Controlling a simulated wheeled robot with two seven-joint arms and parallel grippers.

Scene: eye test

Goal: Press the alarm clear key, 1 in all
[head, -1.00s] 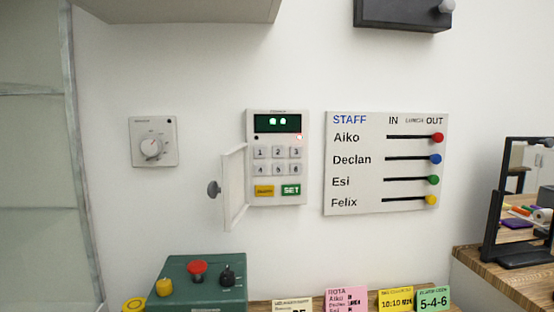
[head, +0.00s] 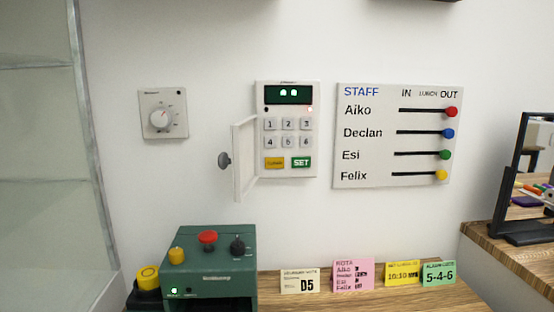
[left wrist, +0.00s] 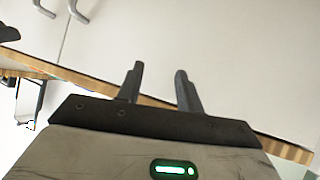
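The alarm keypad (head: 292,98) is a pale panel on the wall in the head view. It has a dark display with two green characters, a lit red light, and number keys 1 to 6. Its small yellow-orange key (head: 274,163), with lettering too small to read surely, sits at the bottom left beside the green SET key (head: 301,162). The keypad's cover door (head: 244,160) hangs open to the left. My left gripper (left wrist: 160,80) shows only in the left wrist view, its two fingers apart with nothing between them. My right gripper is in neither view.
A dial (head: 162,118) is left of the keypad and a STAFF slider board (head: 398,180) right. Below, a green box (head: 210,265) with knobs and several note cards (head: 353,275) stand on a wooden top (head: 370,297). A glass cabinet (head: 45,150) stands far left.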

